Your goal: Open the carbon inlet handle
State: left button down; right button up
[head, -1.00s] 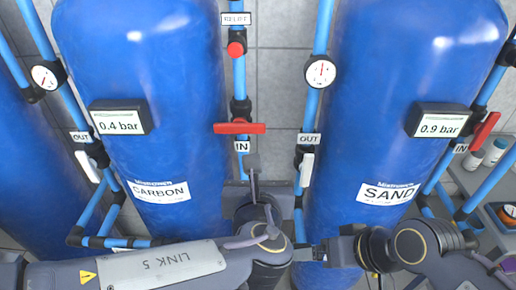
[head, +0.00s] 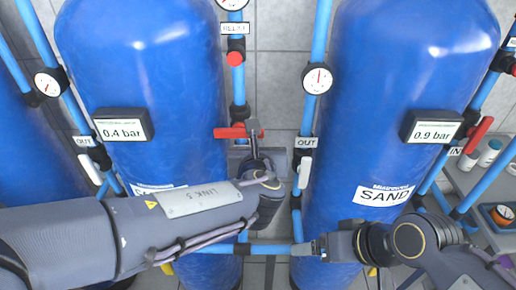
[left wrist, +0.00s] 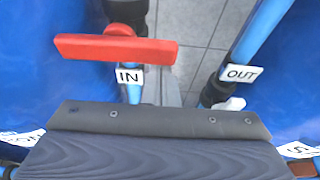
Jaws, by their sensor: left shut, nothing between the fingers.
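The carbon inlet handle (head: 230,132) is a red lever lying crosswise on the blue vertical pipe between the carbon and sand tanks. It also shows in the left wrist view (left wrist: 115,48), nearly level, above the IN label (left wrist: 129,76). My left gripper (head: 254,129) is shut and empty. Its tip overlaps the handle's right end in the head view; I cannot tell whether they touch. It hides the IN label there. In the left wrist view my dark gripper body fills the bottom. My right gripper (head: 318,248) is low in front of the sand tank; its jaws are unclear.
The carbon tank (head: 150,60) and sand tank (head: 400,60) flank the pipes. The OUT pipe with a white handle (head: 304,172) stands close to the right. A red relief knob (head: 235,59) sits above the inlet handle. A shelf with small containers (head: 490,153) is at right.

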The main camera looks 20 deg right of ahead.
dwell(0.4)
pick_arm(q)
jog(key=shift+r+n+b, duration=0.1)
jog(key=shift+n+b, duration=0.2)
jog(key=shift+b, duration=0.2)
jog(key=shift+r+b, duration=0.1)
jog(key=shift+b, duration=0.2)
notch_tip(320, 180, up, 6)
jog(key=a+n+t+h+b, duration=0.1)
jog(key=n+h+b, duration=0.5)
jog(key=n+b, duration=0.8)
jog(key=shift+w+a+b, duration=0.3)
jog(key=shift+a+b, duration=0.4)
jog(key=shift+b, duration=4.05)
jog(key=shift+d, duration=0.1)
